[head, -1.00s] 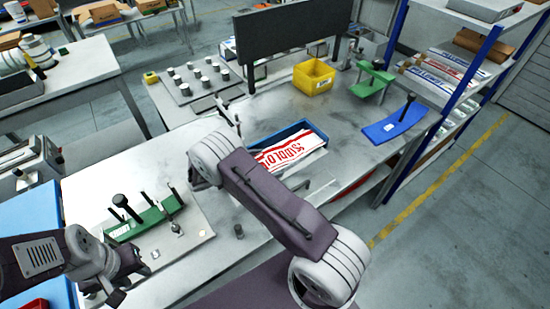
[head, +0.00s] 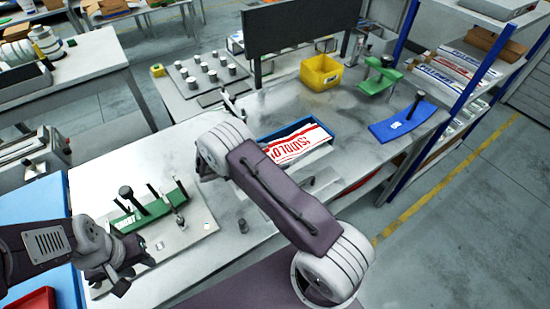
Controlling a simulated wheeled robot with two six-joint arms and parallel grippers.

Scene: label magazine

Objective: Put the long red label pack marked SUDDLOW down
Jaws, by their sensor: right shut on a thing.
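The long red-and-white label pack marked SUDDLOW (head: 300,143) lies face up along a blue-rimmed tray (head: 296,126) in the middle of the bench. Its left end is hidden behind my right forearm.
A green fixture with black handles (head: 148,213) stands on a plate at left. A yellow bin (head: 321,72), green stand (head: 378,80) and blue curved piece (head: 408,122) are behind and right of the tray. A shelf rack (head: 398,35) stands at right. A dark panel (head: 300,30) rises behind.

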